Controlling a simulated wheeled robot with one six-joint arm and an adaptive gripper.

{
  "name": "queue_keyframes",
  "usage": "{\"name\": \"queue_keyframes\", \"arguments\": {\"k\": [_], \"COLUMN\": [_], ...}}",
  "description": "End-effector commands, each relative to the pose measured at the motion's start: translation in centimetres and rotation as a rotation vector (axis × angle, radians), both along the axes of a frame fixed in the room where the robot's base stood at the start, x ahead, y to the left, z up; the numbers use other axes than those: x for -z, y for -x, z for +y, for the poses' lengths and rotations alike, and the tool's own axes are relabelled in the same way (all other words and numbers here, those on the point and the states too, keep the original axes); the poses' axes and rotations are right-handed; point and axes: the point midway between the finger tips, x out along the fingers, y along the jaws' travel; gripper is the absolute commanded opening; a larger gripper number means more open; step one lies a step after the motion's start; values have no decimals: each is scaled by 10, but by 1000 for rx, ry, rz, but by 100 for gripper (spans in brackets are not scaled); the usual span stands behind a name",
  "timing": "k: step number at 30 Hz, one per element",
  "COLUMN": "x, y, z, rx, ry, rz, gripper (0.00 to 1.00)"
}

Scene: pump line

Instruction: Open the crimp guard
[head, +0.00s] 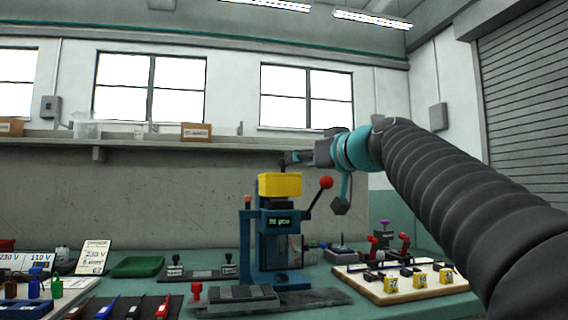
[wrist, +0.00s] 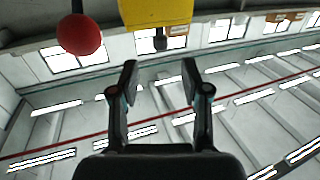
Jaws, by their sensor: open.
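The blue crimp press (head: 248,262) stands on the bench with a yellow head (head: 280,185), a green display and a lever with a red ball (head: 326,182). A pale panel (head: 295,248) shows at its right front; I cannot tell for sure whether this is the crimp guard or how far it is open. My gripper (head: 290,158) is above the yellow head, apart from the panel. In the wrist view my gripper (wrist: 158,78) is open and empty, with the yellow head (wrist: 155,12) and red ball (wrist: 80,34) beyond the fingers.
A grey fixture (head: 240,295) lies in front of the press. A board with yellow blocks (head: 405,290) is to the right. A green tray (head: 138,266) and hand tools are to the left. A wall shelf (head: 130,142) runs behind. The air left of the press is clear.

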Motion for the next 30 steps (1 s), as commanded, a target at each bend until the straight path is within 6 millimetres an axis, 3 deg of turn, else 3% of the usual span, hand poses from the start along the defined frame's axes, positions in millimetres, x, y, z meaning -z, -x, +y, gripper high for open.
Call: {"name": "queue_keyframes", "arguments": {"k": [12, 18, 27, 28, 30], "x": [-1, 0, 0, 0, 0], "y": [-59, -71, -72, -72, -72], "z": [40, 48, 49, 49, 49], "rx": [-1, 1, 1, 1, 1], "ry": [1, 1, 0, 0, 0], "rz": [2, 1, 0, 0, 0], "gripper": [47, 47, 47, 44, 27]}}
